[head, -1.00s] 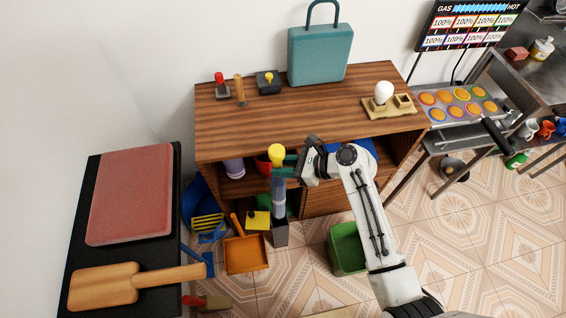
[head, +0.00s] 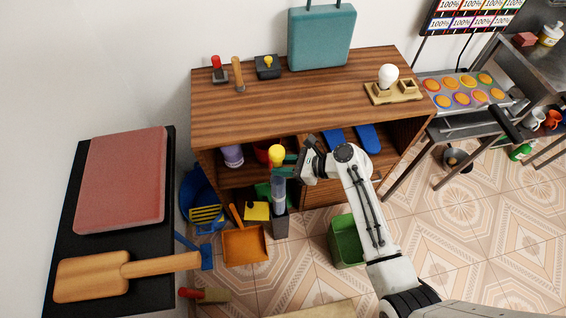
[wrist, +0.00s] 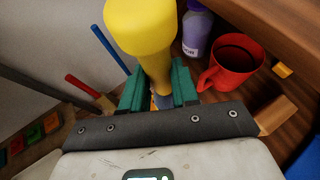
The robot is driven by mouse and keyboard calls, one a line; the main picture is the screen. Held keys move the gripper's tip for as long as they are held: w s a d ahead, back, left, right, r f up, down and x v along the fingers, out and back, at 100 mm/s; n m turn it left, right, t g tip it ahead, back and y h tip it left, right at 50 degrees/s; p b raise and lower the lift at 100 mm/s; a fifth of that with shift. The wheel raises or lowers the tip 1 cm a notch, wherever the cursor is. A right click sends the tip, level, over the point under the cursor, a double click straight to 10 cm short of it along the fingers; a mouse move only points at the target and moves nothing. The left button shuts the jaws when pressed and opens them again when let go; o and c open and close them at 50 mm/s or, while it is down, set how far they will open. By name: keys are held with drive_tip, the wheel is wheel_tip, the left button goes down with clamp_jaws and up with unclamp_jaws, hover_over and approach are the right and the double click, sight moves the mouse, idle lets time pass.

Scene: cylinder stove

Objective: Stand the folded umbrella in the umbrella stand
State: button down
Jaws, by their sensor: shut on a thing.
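The folded umbrella has a yellow knob handle (head: 276,154) and a grey-blue body (head: 279,192); it is upright in the head view. My gripper (head: 282,166) has green fingers and is shut on the umbrella just below the knob. In the wrist view the yellow knob (wrist: 152,28) rises between the fingers of my gripper (wrist: 158,90). The grey umbrella stand (head: 280,226) is on the floor in front of the cabinet. The umbrella's lower end meets the stand's top and seems to be inside its opening; how deep is hidden.
The wooden cabinet (head: 300,105) is close behind, with a purple bottle (head: 232,155) and a red mug (wrist: 230,62) on its shelf. An orange dustpan (head: 245,245) is left of the stand, a green bin (head: 346,241) right. Tiled floor in front is mostly clear.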

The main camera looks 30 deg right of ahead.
drive_tip(key=shift+f+b, duration=6.6)
drive_tip(key=shift+f, duration=3.5)
drive_tip(key=c, duration=0.8)
unclamp_jaws()
drive_tip(key=p, duration=0.3)
approach(283, 194)
drive_tip(key=f, duration=0.2)
drive_tip(key=d+f, duration=0.1)
drive_tip(key=shift+w, duration=0.3)
